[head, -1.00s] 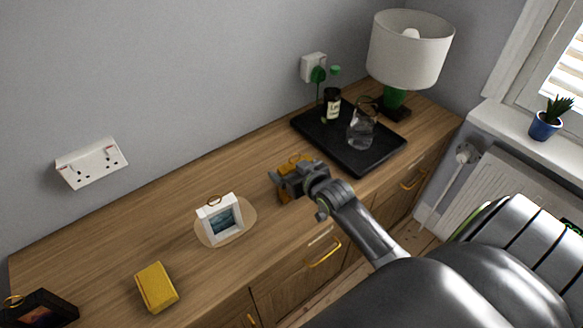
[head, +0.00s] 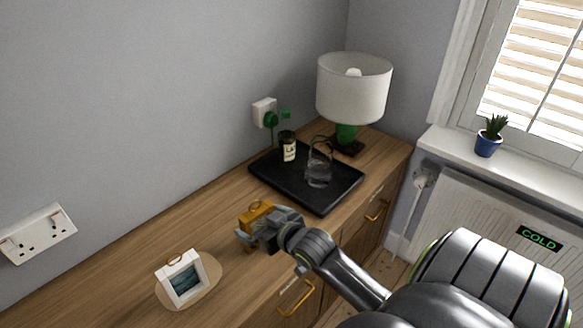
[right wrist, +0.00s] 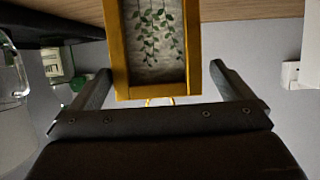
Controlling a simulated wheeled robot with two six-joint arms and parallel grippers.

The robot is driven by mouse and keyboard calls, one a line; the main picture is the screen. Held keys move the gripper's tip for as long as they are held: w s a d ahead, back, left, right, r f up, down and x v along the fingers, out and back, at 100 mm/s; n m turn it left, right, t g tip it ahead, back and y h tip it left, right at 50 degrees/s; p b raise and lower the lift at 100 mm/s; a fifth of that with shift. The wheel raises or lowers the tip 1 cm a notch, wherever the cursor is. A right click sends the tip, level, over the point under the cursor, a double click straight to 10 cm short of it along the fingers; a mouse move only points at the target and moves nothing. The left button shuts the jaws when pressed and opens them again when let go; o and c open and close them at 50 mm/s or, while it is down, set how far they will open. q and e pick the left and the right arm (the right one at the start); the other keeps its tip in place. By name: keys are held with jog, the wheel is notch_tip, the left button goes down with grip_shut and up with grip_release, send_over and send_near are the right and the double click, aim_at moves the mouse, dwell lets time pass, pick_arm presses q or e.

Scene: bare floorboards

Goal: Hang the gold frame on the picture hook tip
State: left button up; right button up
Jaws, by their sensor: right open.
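The gold frame (head: 256,211) stands on the wooden sideboard, partly hidden behind my right gripper (head: 254,240) in the head view. In the right wrist view, the gold frame (right wrist: 191,82) holds a picture of hanging green leaves, and a thin gold ring sits on its edge nearest the gripper. My right gripper (right wrist: 158,88) is open, with one finger either side of the frame and visible gaps between; the frame is not gripped. No picture hook shows in either view. My left gripper is out of view.
A white frame (head: 183,279) stands on a round wooden board (head: 206,295) to the left. A black tray (head: 331,201) with a bottle (head: 288,147) and glass jug (head: 319,168) lies behind right. A lamp (head: 353,91) stands beyond. Bare sideboard lies between.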

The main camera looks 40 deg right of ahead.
jog(key=v, duration=1.2)
jog(key=shift+s+r, duration=0.2)
jog(key=shift+s, duration=0.05)
